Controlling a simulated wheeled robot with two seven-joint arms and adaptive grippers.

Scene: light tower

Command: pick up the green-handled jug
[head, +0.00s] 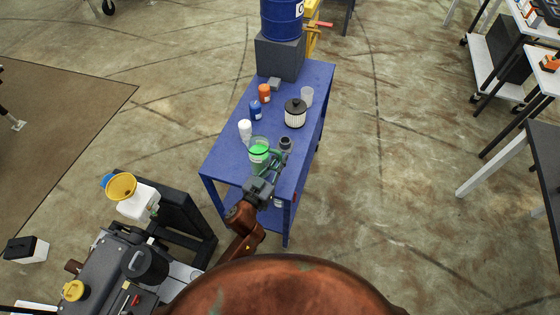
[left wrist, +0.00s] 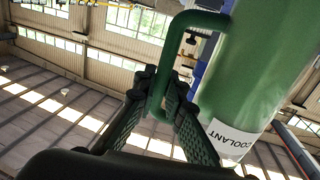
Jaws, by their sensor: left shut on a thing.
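The green-handled jug (head: 259,153) is at the near end of the blue table (head: 222,160) in the head view. In the left wrist view the jug (left wrist: 255,65) fills the right side, with green contents, a white "COOLANT" label and a green handle (left wrist: 182,22). My left gripper (head: 274,163) is at the jug's right side. In the left wrist view my left gripper (left wrist: 162,95) has its two fingers on either side of the handle and is shut on it. I cannot tell whether the jug's base touches the table. My right gripper is not in view.
Close by stand a white bottle (head: 245,130), a dark small container (head: 285,143), a blue bottle (head: 255,110), an orange bottle (head: 264,93), a white filter with black top (head: 295,114) and a clear cup (head: 306,96). A blue drum (head: 282,20) is at the far end.

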